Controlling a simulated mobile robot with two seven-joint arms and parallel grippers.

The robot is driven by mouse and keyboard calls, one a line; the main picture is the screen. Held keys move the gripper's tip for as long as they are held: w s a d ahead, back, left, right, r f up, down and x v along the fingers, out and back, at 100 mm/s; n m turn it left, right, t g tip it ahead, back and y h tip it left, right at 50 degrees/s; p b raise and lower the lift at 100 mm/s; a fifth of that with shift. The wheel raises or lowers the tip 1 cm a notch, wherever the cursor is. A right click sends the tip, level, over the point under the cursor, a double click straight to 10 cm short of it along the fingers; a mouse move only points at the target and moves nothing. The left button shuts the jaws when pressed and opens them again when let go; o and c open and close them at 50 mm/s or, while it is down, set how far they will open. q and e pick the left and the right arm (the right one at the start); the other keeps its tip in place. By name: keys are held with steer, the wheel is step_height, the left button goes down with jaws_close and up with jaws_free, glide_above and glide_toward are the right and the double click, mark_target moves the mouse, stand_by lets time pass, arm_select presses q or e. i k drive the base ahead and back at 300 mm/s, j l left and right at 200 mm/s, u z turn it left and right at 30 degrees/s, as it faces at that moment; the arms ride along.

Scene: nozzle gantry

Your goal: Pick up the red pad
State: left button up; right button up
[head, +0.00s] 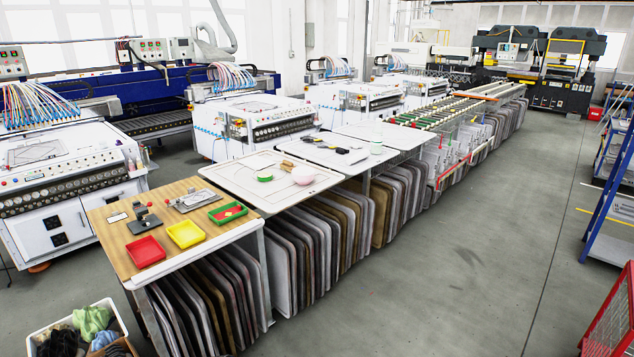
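A small flat red piece (229,212) lies in the green tray (241,208) at the right end of the wooden-topped table (116,233); it looks like the red pad, but it is too small to be sure. A bit of yellow shows with it. A red tray (146,251) and a yellow tray (185,234) stand to its left along the table's front edge and look empty. Neither of my grippers is in view.
Two small metal fixtures (193,201) with dark and red parts stand behind the trays. A white bin (63,333) of cloths is on the floor at lower left. White-topped tables (272,180) continue to the right. The floor (450,250) at right is clear.

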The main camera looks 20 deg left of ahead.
mark_target(223, 215)
steer(key=i+u, duration=0.3)
steer(key=u, duration=0.2)
steer(key=i+l+u, duration=0.1)
steer(key=i+u, duration=0.35)
steer(key=i+l+u, duration=0.2)
steer(key=u, duration=0.3)
steer(key=i+l+u, duration=0.25)
steer(key=u, duration=0.25)
steer(key=i+l+u, duration=0.15)
steer(key=l+u, duration=0.3)
